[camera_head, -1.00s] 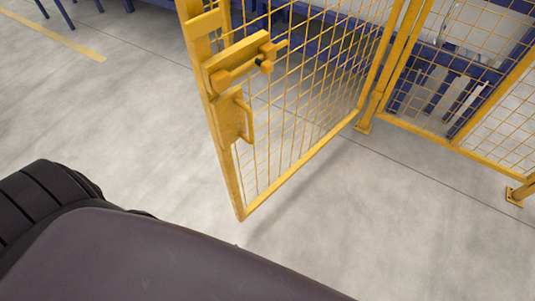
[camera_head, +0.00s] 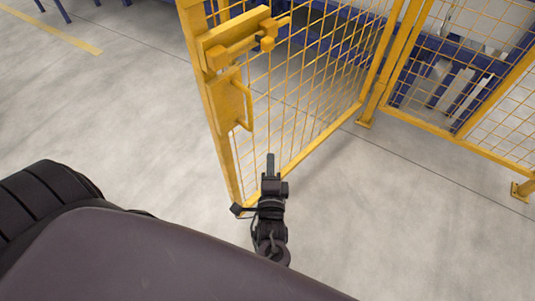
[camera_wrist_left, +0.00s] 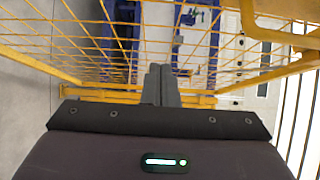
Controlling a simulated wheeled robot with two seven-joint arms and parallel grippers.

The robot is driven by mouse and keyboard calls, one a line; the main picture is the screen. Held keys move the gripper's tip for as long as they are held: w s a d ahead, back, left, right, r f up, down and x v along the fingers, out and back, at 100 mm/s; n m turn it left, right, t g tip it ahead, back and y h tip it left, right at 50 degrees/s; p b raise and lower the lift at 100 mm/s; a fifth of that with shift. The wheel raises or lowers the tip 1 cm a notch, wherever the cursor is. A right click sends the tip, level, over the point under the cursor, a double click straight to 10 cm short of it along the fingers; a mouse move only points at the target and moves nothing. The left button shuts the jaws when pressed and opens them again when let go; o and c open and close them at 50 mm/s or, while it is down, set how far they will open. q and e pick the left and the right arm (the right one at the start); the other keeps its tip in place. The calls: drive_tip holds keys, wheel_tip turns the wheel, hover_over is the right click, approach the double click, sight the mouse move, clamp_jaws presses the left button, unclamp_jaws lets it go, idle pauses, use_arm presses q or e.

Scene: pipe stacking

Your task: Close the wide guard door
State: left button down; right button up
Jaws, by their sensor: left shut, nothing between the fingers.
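The wide guard door (camera_head: 318,100) is a yellow frame with wire mesh, standing open at an angle to the fence. Its free edge, with a latch block (camera_head: 238,42) and a handle (camera_head: 243,106), faces me. My left gripper (camera_head: 270,158) is shut and empty, in front of the lower part of the door near its bottom rail. I cannot tell whether it touches the mesh. In the left wrist view the shut fingers (camera_wrist_left: 160,85) point toward yellow mesh. My right gripper is not in view.
A fixed yellow fence panel (camera_head: 470,80) stands to the right of the hinge post, with a foot (camera_head: 523,190) on the floor. Blue machinery (camera_head: 445,85) lies behind it. The grey floor (camera_head: 110,130) left of the door is clear.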

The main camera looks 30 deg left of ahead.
use_arm(q)
approach(261, 120)
drive_tip(key=w, duration=0.4)
drive_tip(key=shift+w+a, duration=0.45)
drive_tip(key=shift+a, duration=0.35)
drive_tip(key=shift+w+a, duration=0.15)
drive_tip(key=shift+a, duration=0.35)
